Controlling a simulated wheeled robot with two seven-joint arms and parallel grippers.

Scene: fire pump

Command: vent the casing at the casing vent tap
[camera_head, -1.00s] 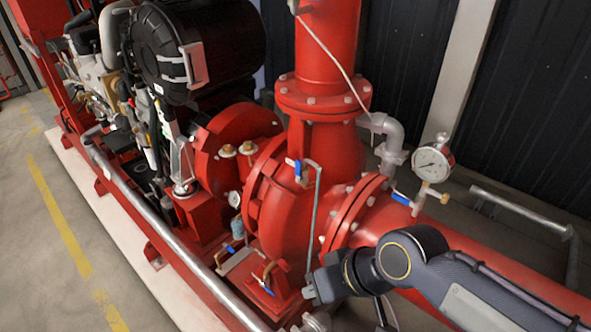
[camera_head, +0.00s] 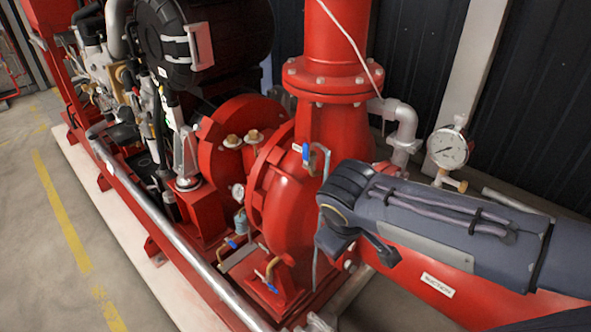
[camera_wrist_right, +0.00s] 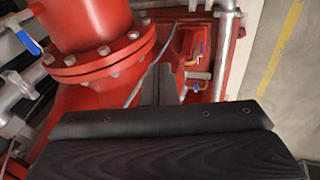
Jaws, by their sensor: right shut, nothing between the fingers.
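The casing vent tap, a small blue-handled tap (camera_head: 306,153), sits on top of the red pump casing (camera_head: 285,205). Its blue handle looks upright, and a thin grey pipe runs down from it in front of the casing. My right arm reaches in from the right over the suction pipe, right of the tap. In the head view my right gripper cannot be made out behind the arm. In the right wrist view its dark fingers (camera_wrist_right: 159,80) are together and empty, near the thin grey pipe. I cannot identify the tap surely there. My left gripper is out of view.
A pressure gauge (camera_head: 449,148) stands behind my right arm. Two more blue-handled taps (camera_head: 231,243) sit low by the base, beside a long grey rail (camera_head: 170,232). The red discharge pipe (camera_head: 336,45) rises behind the casing. The floor at left is clear.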

